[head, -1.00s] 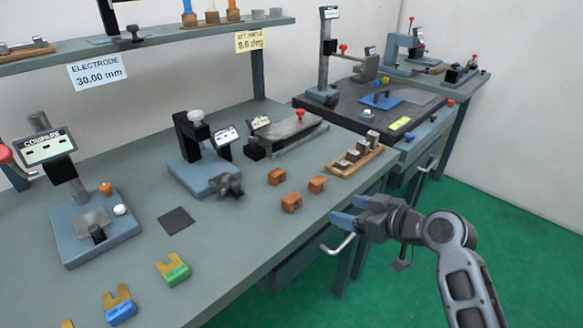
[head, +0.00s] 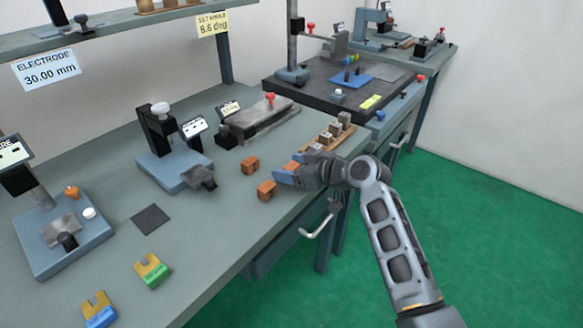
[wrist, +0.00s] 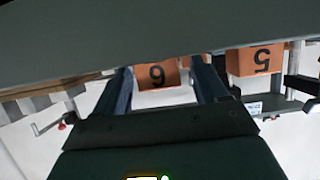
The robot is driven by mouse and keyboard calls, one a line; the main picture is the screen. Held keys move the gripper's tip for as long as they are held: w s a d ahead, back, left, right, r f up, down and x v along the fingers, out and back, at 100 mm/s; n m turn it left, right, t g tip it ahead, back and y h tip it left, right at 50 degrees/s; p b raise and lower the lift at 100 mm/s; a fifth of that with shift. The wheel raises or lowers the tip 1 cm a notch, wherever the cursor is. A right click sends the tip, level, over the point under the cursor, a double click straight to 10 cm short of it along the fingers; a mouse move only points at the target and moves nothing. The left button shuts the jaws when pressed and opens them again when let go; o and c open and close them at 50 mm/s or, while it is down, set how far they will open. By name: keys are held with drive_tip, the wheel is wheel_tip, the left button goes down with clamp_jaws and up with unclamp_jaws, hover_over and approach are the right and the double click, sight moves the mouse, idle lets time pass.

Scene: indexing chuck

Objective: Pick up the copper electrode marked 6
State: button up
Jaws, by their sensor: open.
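The copper electrode marked 6 (wrist: 145,79) is an orange-brown block lying between the two fingers of my gripper (wrist: 161,72) in the wrist view, with a gap to at least one finger. In the head view the same block (head: 291,165) is partly hidden by the blue fingers of my gripper (head: 287,172) at the bench's front edge. My gripper is open. A second copper block marked 5 (wrist: 258,60) sits to the right in the wrist view. In the head view two more copper blocks (head: 250,165) and (head: 266,190) stand left of my gripper.
A wooden rack with grey blocks (head: 334,131) stands just behind my gripper. A grey vise-like fixture (head: 262,117) and a blue-based gauge (head: 172,168) are further back. Yellow-topped green (head: 152,270) and blue (head: 99,312) pieces lie at the front left.

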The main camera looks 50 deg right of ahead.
drive_tip(key=shift+w, duration=0.1)
drive_tip(key=c, duration=1.2)
drive_tip(key=shift+c, duration=0.4)
drive_tip(key=shift+r, duration=0.1)
